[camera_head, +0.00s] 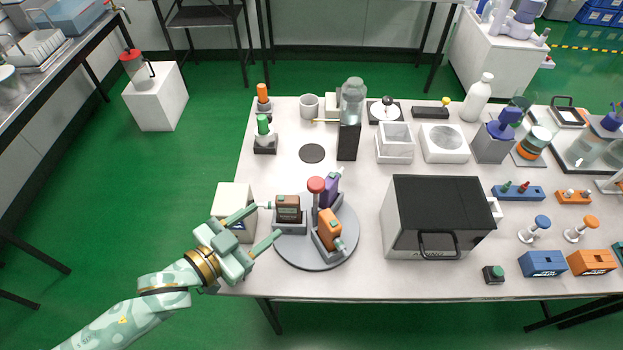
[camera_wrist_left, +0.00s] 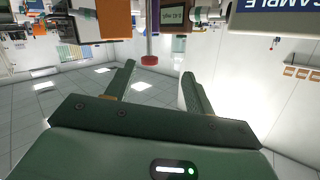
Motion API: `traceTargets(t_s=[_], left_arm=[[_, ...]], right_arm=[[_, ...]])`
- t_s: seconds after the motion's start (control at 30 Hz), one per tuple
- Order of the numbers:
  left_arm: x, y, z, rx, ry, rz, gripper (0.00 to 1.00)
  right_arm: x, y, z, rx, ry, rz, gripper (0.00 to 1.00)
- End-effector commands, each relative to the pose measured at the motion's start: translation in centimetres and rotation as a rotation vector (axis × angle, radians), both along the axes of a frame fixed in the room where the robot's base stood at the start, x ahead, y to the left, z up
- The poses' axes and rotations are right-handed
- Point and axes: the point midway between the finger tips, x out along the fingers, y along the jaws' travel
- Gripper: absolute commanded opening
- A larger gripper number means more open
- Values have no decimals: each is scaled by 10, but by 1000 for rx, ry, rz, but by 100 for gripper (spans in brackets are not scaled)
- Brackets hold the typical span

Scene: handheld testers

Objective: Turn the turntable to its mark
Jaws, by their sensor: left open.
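The turntable (camera_head: 295,258) is a grey disc at the table's front left. It carries a red-topped post (camera_head: 316,185) and several handheld testers in grey holders: a brown one (camera_head: 288,203), an orange one (camera_head: 329,231) and a purple one (camera_head: 330,189). My left gripper (camera_head: 267,221) is open at the disc's left side, its fingers spread toward the brown tester. I cannot tell whether a finger touches anything. In the left wrist view, which looks inverted, the red knob (camera_wrist_left: 149,60) shows beyond the open fingers. I cannot make out the mark. My right gripper is not in view.
A black-topped box (camera_head: 436,215) with a handle stands right of the turntable. A white box (camera_head: 231,203) is just behind my left gripper. The table's front edge runs close below the turntable.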

Motion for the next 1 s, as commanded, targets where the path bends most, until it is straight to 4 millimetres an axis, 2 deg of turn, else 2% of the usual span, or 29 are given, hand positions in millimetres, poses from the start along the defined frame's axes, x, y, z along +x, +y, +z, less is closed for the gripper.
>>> traceTargets(t_s=[0.2, 0.3, 0.4, 0.57, 0.8, 1.0], left_arm=[[-2, 14, 10, -241, 7, -168, 54], [-3, 18, 13, -288, 14, -191, 54], [2, 14, 14, -302, 14, -195, 54], [20, -10, 15, -304, 12, -196, 54], [58, -60, 14, -302, 12, -196, 54], [82, -93, 14, -300, 13, -196, 54]], right_arm=[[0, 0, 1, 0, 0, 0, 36], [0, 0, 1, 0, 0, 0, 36], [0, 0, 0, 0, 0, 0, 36], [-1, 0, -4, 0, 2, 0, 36], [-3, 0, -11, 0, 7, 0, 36], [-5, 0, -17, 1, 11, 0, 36]])
